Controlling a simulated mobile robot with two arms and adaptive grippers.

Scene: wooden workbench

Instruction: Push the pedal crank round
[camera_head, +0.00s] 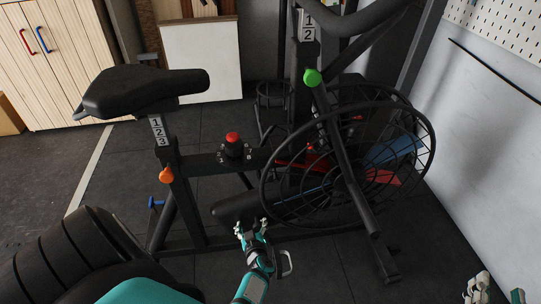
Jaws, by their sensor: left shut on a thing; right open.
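A black exercise bike stands on the dark floor, with a large spoked wheel (432,150) at its right. A dark elongated pedal (232,207) sits low, left of the wheel. My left gripper (250,230) is shut on the pedal at its near lower edge; the fingers hide part of it. A thin blue bar (305,191) runs from near the pedal towards the wheel's middle; I cannot tell if it is the crank. My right gripper (483,290) is at the bottom right corner, partly cut off, open and apart from the bike.
The bike's saddle (135,90), a red knob (233,138), an orange knob (166,175) and a green knob (312,77) stand above the pedal. A white wall (475,150) bounds the right side. A wooden cabinet (50,70) stands at the back left.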

